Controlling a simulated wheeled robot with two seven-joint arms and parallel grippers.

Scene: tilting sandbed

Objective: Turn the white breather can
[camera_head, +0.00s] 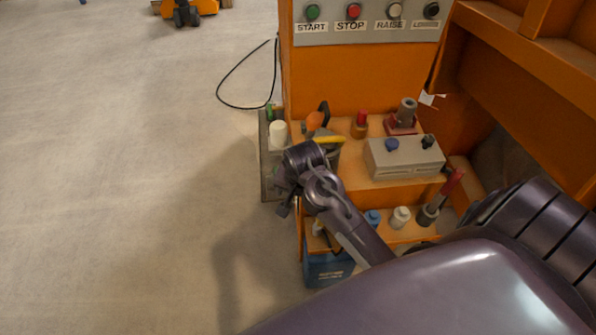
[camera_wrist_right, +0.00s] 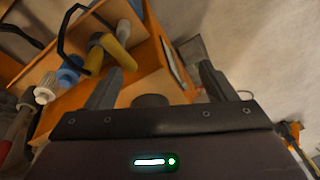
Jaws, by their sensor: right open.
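A white ribbed can (camera_head: 400,216) stands upright on the lower orange shelf, beside a blue can (camera_head: 372,218). The white can (camera_wrist_right: 45,90) and the blue can (camera_wrist_right: 68,76) also show at the left of the right wrist view. Another white cylinder (camera_head: 278,133) stands on a grey side tray; I cannot tell for certain which one is the breather can. My right gripper (camera_head: 284,197) is by the left edge of the orange unit, left of the shelf cans and apart from them. Its fingers (camera_wrist_right: 156,82) are open and empty. My left gripper is not in view.
The grey tray (camera_head: 269,189) is partly behind my right gripper. A grey box (camera_head: 405,158) with knobs stands on the upper shelf. A red-handled lever (camera_head: 448,184) is right of the white can. A blue container (camera_head: 328,270) is below. Open floor lies left.

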